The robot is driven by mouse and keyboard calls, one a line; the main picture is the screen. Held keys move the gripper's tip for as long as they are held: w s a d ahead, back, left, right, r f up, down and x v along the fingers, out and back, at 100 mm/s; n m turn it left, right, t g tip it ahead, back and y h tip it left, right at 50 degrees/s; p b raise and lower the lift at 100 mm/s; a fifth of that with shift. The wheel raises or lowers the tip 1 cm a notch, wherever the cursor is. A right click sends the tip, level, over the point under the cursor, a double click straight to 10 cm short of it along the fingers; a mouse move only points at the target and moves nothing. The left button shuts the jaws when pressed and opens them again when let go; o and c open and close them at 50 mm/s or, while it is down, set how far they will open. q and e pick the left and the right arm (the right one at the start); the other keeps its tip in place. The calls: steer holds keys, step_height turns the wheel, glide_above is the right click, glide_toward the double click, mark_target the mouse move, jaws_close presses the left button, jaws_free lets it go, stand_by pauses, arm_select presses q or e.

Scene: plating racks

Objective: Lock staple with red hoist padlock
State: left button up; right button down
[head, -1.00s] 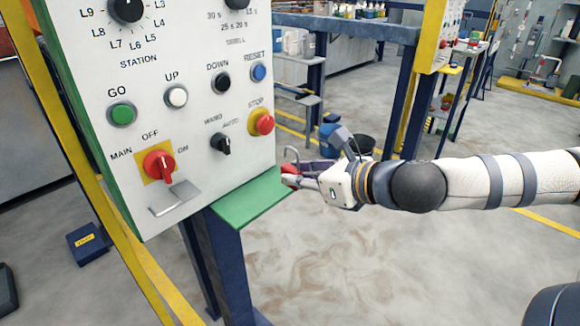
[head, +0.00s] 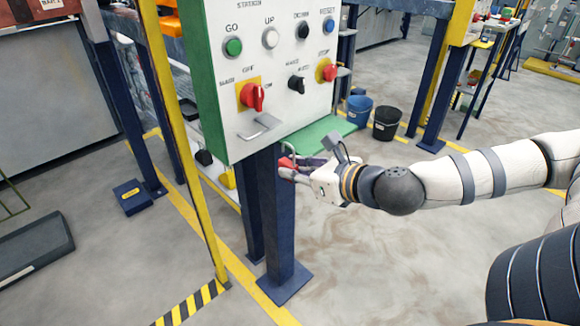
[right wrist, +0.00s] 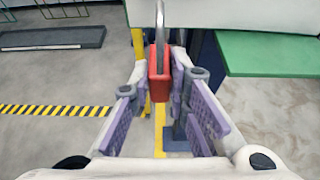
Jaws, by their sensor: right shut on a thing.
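My right gripper (head: 298,170) is shut on the red padlock (right wrist: 158,74), whose body sits between the purple pads in the right wrist view. Its silver shackle points up. In the head view the padlock (head: 286,163) is small at the fingertips, in front of the panel's post. The staple (head: 260,127) is a grey metal piece at the bottom of the white control panel, below the red main switch (head: 252,96) on its yellow plate. The padlock is apart from the staple, below and to its right in the head view. My left gripper is out of view.
The control panel (head: 290,62) stands on a blue post (head: 277,225). A green shelf (head: 318,135) juts out at its right. A yellow upright (head: 190,150) stands to the left. Blue and black bins (head: 386,123) stand behind. The floor in front of my right arm is clear.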

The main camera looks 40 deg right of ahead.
mark_target(293, 164)
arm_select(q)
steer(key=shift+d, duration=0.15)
arm_select(e)
steer(key=shift+d, duration=0.15)
steer(key=shift+w+a+f+b, duration=0.15)
steer(key=shift+w+b, duration=0.5)
steer(key=shift+w, duration=1.15)
steer(key=shift+w+a+b, duration=0.2)
steer(key=shift+w+b, duration=0.45)
steer(key=shift+w, duration=1.25)
steer(key=shift+w+a+b, duration=0.15)
steer(key=shift+w+b, duration=0.45)
steer(key=shift+w, duration=1.3)
steer(key=shift+s+f+b, duration=0.1)
steer(key=shift+f+b, duration=0.7)
steer(key=shift+f, duration=0.4)
steer(key=shift+d+r, duration=0.15)
steer(key=shift+d, duration=0.55)
arm_select(q)
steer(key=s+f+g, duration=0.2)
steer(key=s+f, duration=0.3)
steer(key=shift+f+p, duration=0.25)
steer(key=shift+p, duration=0.05)
arm_select(e)
steer(key=shift+d, duration=1.35)
